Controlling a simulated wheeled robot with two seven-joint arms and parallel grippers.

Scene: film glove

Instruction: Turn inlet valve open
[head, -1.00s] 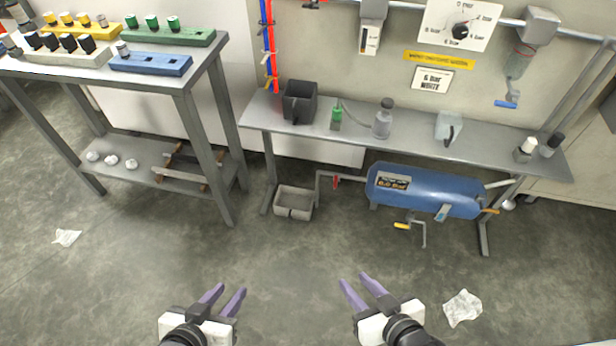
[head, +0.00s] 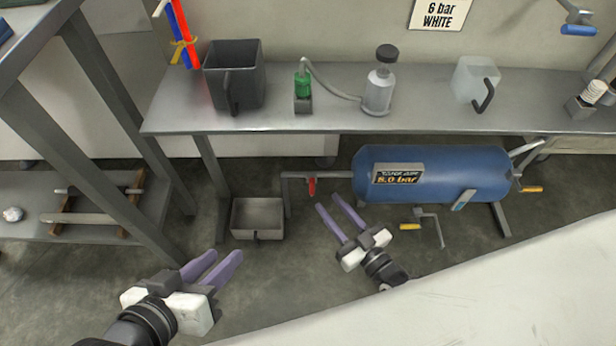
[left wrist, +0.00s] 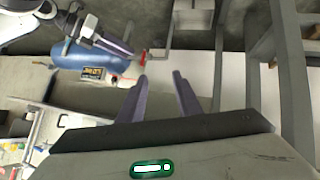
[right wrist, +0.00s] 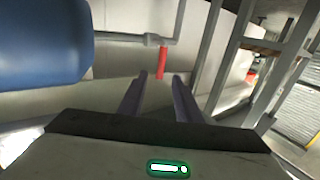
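I cannot tell which one is the inlet valve. My right gripper (head: 328,202) is open and empty, just below the red handle in the head view. The red handle (right wrist: 161,63) is beyond its fingertips in the right wrist view, apart from them. My left gripper (head: 225,253) is open and empty, lower left.
The grey bench (head: 420,120) carries a black container (head: 234,75), a green-topped item, a bottle (head: 379,85) and a clear jug (head: 474,80). A grey bin (head: 257,218) stands on the floor left of the red handle. A shelf table (head: 100,205) is at the left.

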